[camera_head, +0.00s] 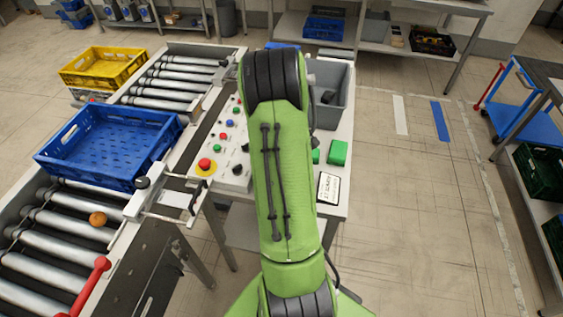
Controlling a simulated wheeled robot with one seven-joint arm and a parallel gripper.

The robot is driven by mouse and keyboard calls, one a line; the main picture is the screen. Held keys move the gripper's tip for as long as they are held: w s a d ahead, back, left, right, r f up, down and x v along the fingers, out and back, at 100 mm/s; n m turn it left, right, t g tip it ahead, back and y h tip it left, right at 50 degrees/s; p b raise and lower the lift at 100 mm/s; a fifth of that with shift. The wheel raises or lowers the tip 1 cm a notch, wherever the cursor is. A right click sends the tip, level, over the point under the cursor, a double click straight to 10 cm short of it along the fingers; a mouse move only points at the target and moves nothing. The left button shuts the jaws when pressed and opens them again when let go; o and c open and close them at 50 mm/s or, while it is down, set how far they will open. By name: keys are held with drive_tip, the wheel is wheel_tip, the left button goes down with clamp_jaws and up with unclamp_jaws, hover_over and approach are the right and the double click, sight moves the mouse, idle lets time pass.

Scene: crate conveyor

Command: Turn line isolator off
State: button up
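A grey control panel (217,150) stands beside the roller conveyor, left of my arm. It carries small red, green and blue buttons, a red mushroom button on a yellow ring (205,164) and black knobs (238,170) near its front edge. I cannot tell from this view which control is the line isolator, or its setting. My green arm rises from the bottom centre and bends over the panel's right side, covering part of it. My gripper is hidden behind the arm, so its opening does not show.
A blue crate (108,145) sits on the conveyor, with a yellow crate (103,68) behind it. An orange ball (97,219) and a red lever (90,288) are at lower left. A grey bin (330,95) and green block (338,153) are right of my arm. Floor at right is mostly clear.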

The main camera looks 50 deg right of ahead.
idle(0.5)
drive_tip(key=o, duration=1)
drive_tip(key=shift+o, duration=0.2)
wheel_tip(320, 180, up, 16)
drive_tip(key=p, duration=0.1)
drive_tip(key=shift+f, duration=0.1)
